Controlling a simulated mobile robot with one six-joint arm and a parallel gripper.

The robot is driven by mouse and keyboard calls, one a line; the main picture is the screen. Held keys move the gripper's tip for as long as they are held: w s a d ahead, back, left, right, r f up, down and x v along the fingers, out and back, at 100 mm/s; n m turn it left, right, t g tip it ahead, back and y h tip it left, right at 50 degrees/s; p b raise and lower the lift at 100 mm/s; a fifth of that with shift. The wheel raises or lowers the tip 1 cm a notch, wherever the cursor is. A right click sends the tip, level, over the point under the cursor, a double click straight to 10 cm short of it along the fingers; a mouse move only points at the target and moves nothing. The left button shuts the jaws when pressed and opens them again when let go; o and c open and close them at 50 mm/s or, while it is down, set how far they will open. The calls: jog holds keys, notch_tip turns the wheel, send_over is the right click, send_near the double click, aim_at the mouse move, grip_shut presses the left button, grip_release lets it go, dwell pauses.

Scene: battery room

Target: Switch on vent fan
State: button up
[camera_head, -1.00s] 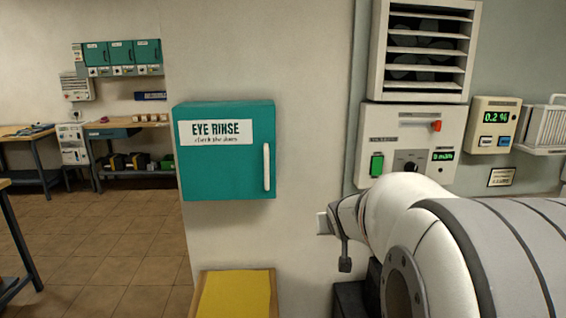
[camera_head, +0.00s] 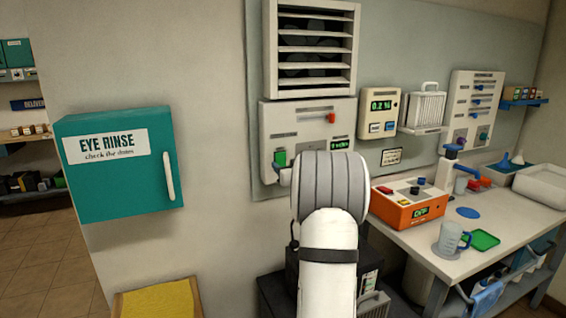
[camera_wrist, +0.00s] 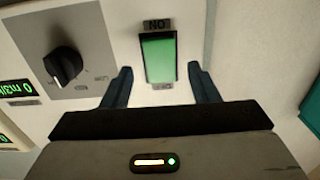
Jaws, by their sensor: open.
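The vent fan (camera_head: 318,47) is a louvred box on the wall in the head view. Its white control panel (camera_head: 268,118) hangs right below. The green switch (camera_head: 280,158) is at the panel's lower left, just above the end of my arm. In the wrist view, which is upside down, the green switch (camera_wrist: 159,58) has an ON label beside it. My gripper (camera_wrist: 159,70) is open and empty, one finger on each side of the switch in the picture; contact cannot be told. A black knob (camera_wrist: 64,65) and a green display (camera_wrist: 17,88) reading 0 are beside it.
A teal eye rinse cabinet (camera_head: 120,190) is left of the panel. A gas meter (camera_head: 380,103) is to the right. A bench (camera_head: 420,245) at right holds an orange device (camera_head: 408,210) and a jug (camera_head: 452,240). A yellow-topped box (camera_head: 160,300) stands below the cabinet.

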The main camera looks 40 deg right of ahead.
jog(key=shift+x, duration=1)
jog(key=shift+c, duration=0.3)
